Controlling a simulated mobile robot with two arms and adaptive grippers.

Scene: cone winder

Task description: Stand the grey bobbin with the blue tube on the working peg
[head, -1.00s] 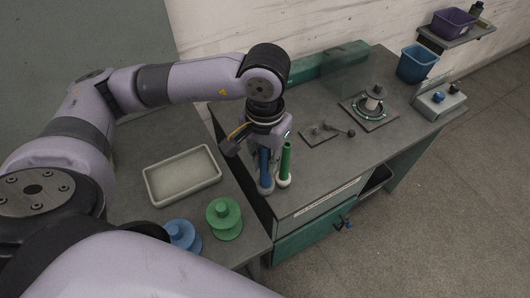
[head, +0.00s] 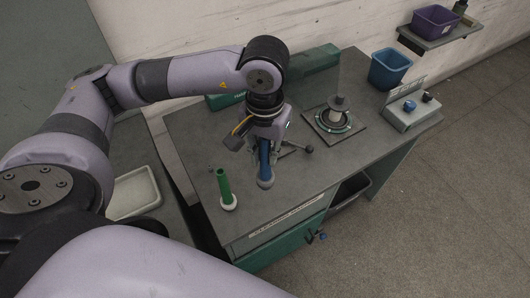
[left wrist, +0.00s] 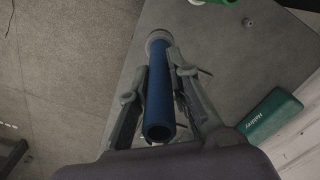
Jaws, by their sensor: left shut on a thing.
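The grey bobbin with the blue tube (head: 264,160) is upright in my left gripper (head: 264,141), its pale base low over the front part of the grey bench. I cannot tell whether the base touches the bench. In the left wrist view the blue tube (left wrist: 158,98) lies between the two fingers of the left gripper (left wrist: 158,72), its grey base (left wrist: 158,38) beyond them. I cannot make out the working peg for certain; small fittings with a dark knob (head: 309,149) are partly hidden behind the gripper. My right gripper is not in view.
A bobbin with a green tube (head: 224,187) stands to the left on the bench (head: 190,140). A ringed stand (head: 334,121) holds a grey spool behind right. A blue bin (head: 389,70), a control box (head: 412,112) and a green box (left wrist: 270,115) are also on the bench.

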